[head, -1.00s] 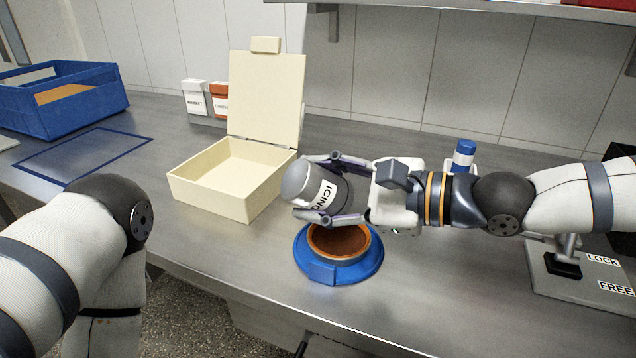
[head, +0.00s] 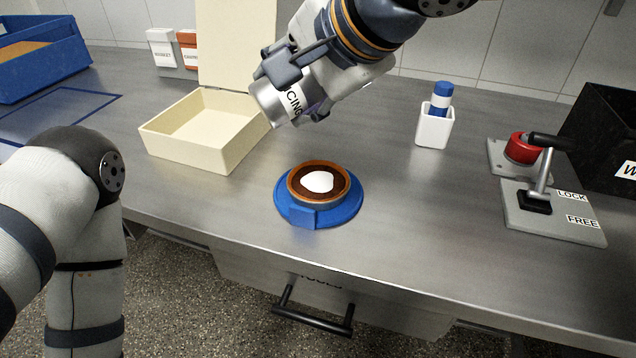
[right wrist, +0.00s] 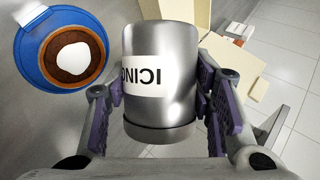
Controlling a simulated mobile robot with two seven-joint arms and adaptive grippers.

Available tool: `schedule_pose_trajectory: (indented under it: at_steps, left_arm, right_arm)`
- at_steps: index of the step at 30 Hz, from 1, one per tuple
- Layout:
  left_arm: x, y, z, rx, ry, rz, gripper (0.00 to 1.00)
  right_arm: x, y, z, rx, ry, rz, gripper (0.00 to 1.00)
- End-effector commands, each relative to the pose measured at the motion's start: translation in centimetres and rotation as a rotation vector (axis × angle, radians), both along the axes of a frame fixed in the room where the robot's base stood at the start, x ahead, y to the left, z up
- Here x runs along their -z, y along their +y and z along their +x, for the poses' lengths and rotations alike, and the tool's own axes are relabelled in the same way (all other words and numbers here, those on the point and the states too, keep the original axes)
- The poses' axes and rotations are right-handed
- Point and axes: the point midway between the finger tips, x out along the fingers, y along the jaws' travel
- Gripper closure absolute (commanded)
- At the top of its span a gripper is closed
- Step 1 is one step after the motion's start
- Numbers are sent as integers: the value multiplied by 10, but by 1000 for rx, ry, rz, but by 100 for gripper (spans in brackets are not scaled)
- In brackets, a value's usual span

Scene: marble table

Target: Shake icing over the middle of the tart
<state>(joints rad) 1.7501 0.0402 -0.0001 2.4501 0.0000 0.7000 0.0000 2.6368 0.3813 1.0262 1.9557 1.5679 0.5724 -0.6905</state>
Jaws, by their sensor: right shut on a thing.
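The tart (head: 333,192) has an orange-brown crust and a dark filling, and sits in a round blue holder (head: 302,215) on the steel counter. A white patch of icing (head: 317,182) covers the middle of the filling. My right gripper (head: 283,92) is shut on the silver icing shaker (head: 270,104), labelled ICING. The shaker is tilted in the air above and behind the tart, apart from it. In the right wrist view the shaker (right wrist: 165,55) lies between both fingers (right wrist: 160,100), with the iced tart (right wrist: 92,58) at upper left. My left arm shows, but its gripper does not.
An open cream box (head: 195,148) stands left of the tart. A white cup (head: 434,130) with a blue-topped bottle (head: 441,98) stands to the right. Farther right are a lever plate (head: 570,225), a red button (head: 521,148) and a black bin (head: 610,130). Counter right of the tart is clear.

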Motion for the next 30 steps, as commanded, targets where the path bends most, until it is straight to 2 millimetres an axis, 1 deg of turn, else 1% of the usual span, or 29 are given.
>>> schedule_pose_trajectory:
  at_steps: [3, 6, 7, 12, 14, 16, 18, 19, 24, 30]
  left_arm:
    - [0, 0, 0, 0, 1, 0, 60]
    - [0, 0, 0, 0, 1, 0, 60]
    - [0, 0, 0, 0, 1, 0, 60]
    - [0, 0, 0, 0, 1, 0, 60]
    - [-2, 0, 2, 0, -7, 0, 60]
    - [-11, 0, 12, 1, -44, 0, 60]
    - [-23, 0, 25, 0, -95, 0, 60]
    - [-18, 0, 20, 0, -76, 0, 60]
    - [-15, 0, 16, 0, -62, -1, 60]
    - [-15, 0, 16, 1, -60, 0, 60]
  right_arm:
    - [-13, 3, -1, -2, -136, -257, 89]
    - [-22, 1, 0, 0, -233, -452, 89]
    - [-23, 1, 0, 1, -248, -484, 89]
    - [-23, -1, 1, 2, -250, -491, 89]
    - [-27, -1, 0, 3, -251, -490, 89]
    - [-42, -1, -2, 8, -259, -487, 89]
    - [-61, 0, -4, 11, -273, -486, 89]
    - [-61, 0, -1, 9, -263, -482, 89]
    - [-79, 0, 1, 4, -249, -485, 89]
    - [-83, -1, 1, 2, -246, -486, 89]
